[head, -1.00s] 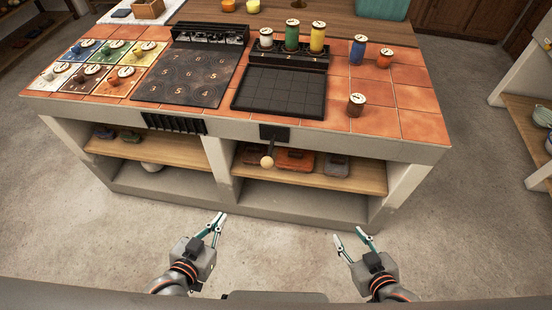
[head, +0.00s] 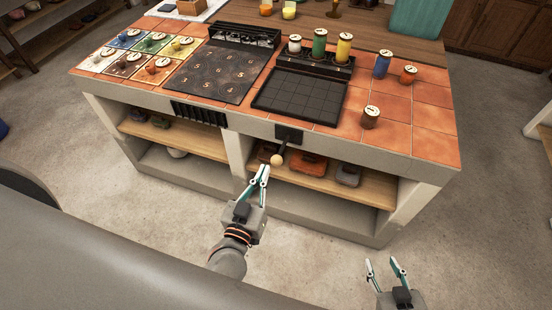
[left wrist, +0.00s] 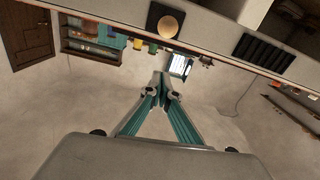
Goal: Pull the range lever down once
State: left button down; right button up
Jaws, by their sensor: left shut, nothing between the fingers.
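The range lever is a dark rod with a round tan knob (head: 277,159). It sticks out from a black plate (head: 289,135) on the front face of the counter. In the left wrist view the knob (left wrist: 168,27) sits in front of the dark square plate, beyond the fingertips. My left gripper (head: 264,170) is shut and empty, with its tips just below and left of the knob in the head view. A small gap shows between tips and knob. My right gripper (head: 383,262) is open and empty, low at the right, away from the counter.
A slotted black vent (head: 200,113) is left of the lever. A wooden shelf (head: 340,187) with small objects is below. The floor in front is clear.

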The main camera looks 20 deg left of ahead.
pick_arm(q)
send_over(274, 159)
jog(key=shift+s+d+r, duration=0.1)
jog(key=shift+s, duration=0.15)
notch_tip(274, 159, down, 2)
jog(key=shift+f, duration=0.2)
jog(key=shift+s+d+f+b, duration=0.1)
jog(key=shift+s+f+b, duration=0.25)
jog(key=shift+f, duration=0.45)
